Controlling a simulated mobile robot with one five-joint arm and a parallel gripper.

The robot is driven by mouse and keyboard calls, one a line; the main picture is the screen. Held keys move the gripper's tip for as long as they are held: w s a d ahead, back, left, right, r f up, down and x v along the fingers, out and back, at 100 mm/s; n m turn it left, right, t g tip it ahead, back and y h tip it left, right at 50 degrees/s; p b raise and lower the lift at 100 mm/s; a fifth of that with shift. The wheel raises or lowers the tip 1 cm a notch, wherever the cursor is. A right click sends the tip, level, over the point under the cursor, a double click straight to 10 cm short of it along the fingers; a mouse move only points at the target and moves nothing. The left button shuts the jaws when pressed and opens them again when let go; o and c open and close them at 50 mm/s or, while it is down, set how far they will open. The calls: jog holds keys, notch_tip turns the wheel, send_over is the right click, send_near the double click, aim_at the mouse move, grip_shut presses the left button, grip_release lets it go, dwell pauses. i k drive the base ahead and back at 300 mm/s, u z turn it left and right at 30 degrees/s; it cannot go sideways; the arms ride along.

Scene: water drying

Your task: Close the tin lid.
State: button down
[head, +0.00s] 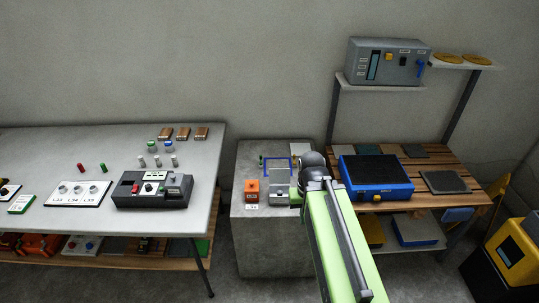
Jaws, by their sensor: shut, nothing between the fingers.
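A small grey metal box (280,198), which looks like the tin, stands on the concrete block in the middle of the head view. A paler grey panel (280,178) rises behind its front part and looks like its lid, standing up. My gripper (297,195) is at the end of my green arm, close against the right side of the box. It is small and partly hidden by my wrist. It is shut and holds nothing. I cannot tell whether it touches the tin or the lid.
An orange block (252,187) stands left of the tin, and a blue frame (277,159) behind it. A slatted bench (440,158) with a blue-edged black box (377,176) is to the right. A grey table (60,150) with control boxes is to the left.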

aim_at(276, 176)
jog(key=u, duration=0.55)
jog(key=i, duration=0.9)
jog(key=u, duration=0.65)
